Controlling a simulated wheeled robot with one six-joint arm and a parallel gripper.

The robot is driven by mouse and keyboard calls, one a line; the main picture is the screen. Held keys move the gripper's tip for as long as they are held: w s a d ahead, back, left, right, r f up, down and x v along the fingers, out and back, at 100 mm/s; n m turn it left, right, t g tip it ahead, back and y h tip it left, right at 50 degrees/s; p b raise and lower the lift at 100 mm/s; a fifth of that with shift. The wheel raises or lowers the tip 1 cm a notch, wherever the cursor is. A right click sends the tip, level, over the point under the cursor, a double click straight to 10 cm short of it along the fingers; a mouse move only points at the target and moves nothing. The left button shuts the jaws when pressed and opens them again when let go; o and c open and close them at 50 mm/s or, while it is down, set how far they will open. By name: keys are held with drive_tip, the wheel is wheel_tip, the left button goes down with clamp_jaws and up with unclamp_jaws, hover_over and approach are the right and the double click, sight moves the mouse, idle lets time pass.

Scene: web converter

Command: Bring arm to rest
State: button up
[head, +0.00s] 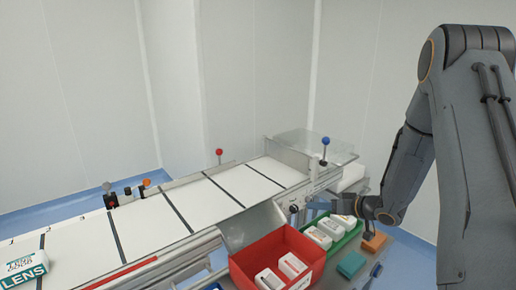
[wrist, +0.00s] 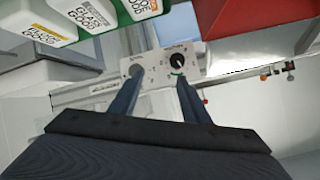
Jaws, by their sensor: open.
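My arm (head: 408,175) hangs down at the right of the head view, bent at the elbow. My gripper (head: 318,205) points left, beside the machine's side and above the bins. In the wrist view, the two dark fingers of my gripper (wrist: 158,78) are apart with nothing between them. They point toward a pale control panel (wrist: 158,64) with a black knob (wrist: 177,60). Whether the fingertips touch the panel cannot be told.
A red bin (head: 249,260) and a green bin (head: 344,242) hold white boxes near my gripper. An orange block (head: 375,241) and a teal block (head: 351,264) lie beside them. A clear cover (head: 305,146) stands behind.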

drive_tip(key=s+r+m+g+h, duration=0.2)
drive_tip(key=s+r+h, duration=0.3)
drive_tip(key=s, duration=0.5)
drive_tip(key=shift+s+d+g+h, duration=0.15)
drive_tip(key=shift+d+g+h, duration=0.35)
drive_tip(key=shift+h, duration=0.7)
drive_tip(key=s+a+g, duration=0.2)
drive_tip(key=s, duration=0.5)
drive_tip(key=s+a+r+g, duration=0.1)
drive_tip(key=s+a+g, duration=0.1)
drive_tip(key=s, duration=0.5)
drive_tip(key=s+a+r+g, duration=0.1)
drive_tip(key=s+a+g, duration=0.1)
drive_tip(key=s, duration=0.5)
drive_tip(key=shift+s+a+m, duration=0.3)
drive_tip(key=shift+s+a, duration=0.1)
drive_tip(key=shift+a, duration=0.35)
drive_tip(key=shift+c, duration=0.3)
